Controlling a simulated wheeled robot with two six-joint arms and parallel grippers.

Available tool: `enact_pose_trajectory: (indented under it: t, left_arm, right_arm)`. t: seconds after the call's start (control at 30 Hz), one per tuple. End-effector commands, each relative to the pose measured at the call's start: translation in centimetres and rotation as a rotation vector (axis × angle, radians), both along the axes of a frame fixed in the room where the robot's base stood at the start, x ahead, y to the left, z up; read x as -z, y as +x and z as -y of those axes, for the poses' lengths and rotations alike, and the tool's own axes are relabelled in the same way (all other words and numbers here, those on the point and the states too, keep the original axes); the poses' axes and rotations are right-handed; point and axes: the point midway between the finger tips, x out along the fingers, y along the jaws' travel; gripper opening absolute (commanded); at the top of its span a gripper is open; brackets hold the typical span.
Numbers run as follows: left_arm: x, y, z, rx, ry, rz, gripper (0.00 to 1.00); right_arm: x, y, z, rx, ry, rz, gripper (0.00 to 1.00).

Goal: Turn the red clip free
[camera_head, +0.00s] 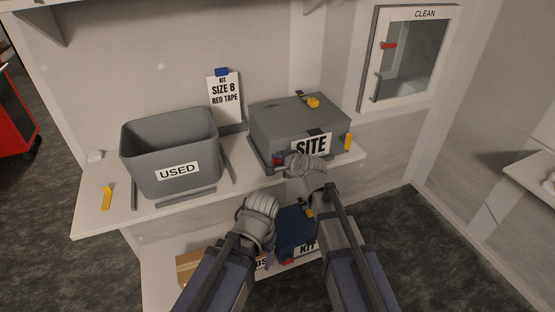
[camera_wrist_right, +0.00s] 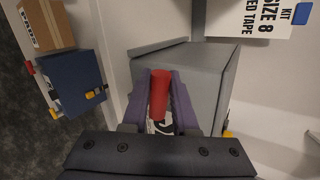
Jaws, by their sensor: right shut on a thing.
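The grey box labelled SITE (camera_head: 290,125) sits on the bench with its lid on. The red clip (camera_head: 277,161) is at its front left, mostly covered by my right gripper (camera_head: 284,162) in the head view. In the right wrist view the red clip (camera_wrist_right: 160,95) stands between the two purple fingers of my right gripper (camera_wrist_right: 161,100), which are shut on it. My left gripper (camera_head: 268,260) hangs low in front of the lower shelf, largely hidden by its own arm, and its jaws cannot be made out.
A grey bin labelled USED (camera_head: 140,160) stands left of the box. Yellow clips (camera_head: 348,141) show on and beside the box. A sign card (camera_head: 225,97) stands behind. A blue KIT box (camera_head: 292,222) is on the lower shelf. A CLEAN cabinet (camera_head: 455,40) is on the wall.

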Motion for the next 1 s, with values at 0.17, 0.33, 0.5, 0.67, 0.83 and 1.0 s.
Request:
enact_pose_trajectory:
  t: [0.17,0.33,0.5,0.67,0.83,1.0]
  left_arm:
    - [0.13,0.0,0.0,0.0,0.0,0.0,0.68]
    - [0.17,0.0,0.0,0.0,0.0,0.0,0.68]
    - [0.18,0.0,0.0,0.0,0.0,0.0,0.68]
    - [0.18,0.0,0.0,0.0,0.0,0.0,0.68]
    - [0.18,0.0,-0.01,0.0,0.0,0.0,0.68]
    - [0.18,0.0,0.0,0.0,0.0,0.0,0.68]
  right_arm:
    - [0.45,-0.29,-0.12,-0.005,-0.092,0.027,0.0]
    - [0.53,-0.27,-0.13,-0.003,-0.146,0.049,0.0]
    - [0.58,-0.25,-0.07,-0.003,-0.174,0.059,0.0]
    - [0.58,-0.24,-0.05,-0.003,-0.182,0.062,0.0]
    - [0.58,-0.23,-0.04,-0.002,-0.183,0.062,0.0]
    - [0.57,-0.24,-0.04,-0.003,-0.182,0.063,0.3]
